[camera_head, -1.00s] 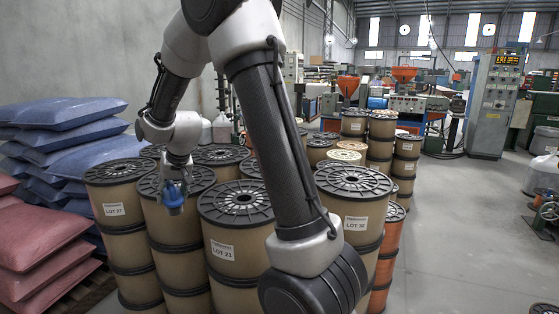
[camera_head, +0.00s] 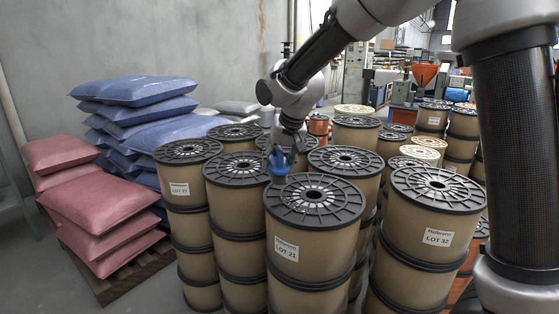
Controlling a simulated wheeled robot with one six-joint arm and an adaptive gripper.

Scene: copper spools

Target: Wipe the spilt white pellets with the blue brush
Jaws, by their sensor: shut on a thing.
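My gripper (camera_head: 283,158) points down over the spool tops, by the back left rim of the spool labelled LOT 21 (camera_head: 285,225). It is shut on the blue brush (camera_head: 279,166), which shows as a small blue shape at the fingertips. The fingers hide part of the brush, and I cannot tell whether it touches a spool top. White specks show around the hub of the LOT 21 spool top, but I cannot tell pellets from the spool's own pattern.
Stacked spools crowd around, with LOT 27 (camera_head: 187,190) at the left and LOT 32 (camera_head: 425,245) at the right. Blue sacks (camera_head: 135,90) and red sacks (camera_head: 95,205) stand on a pallet (camera_head: 125,278) at the left. Grey floor is bare at the lower left.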

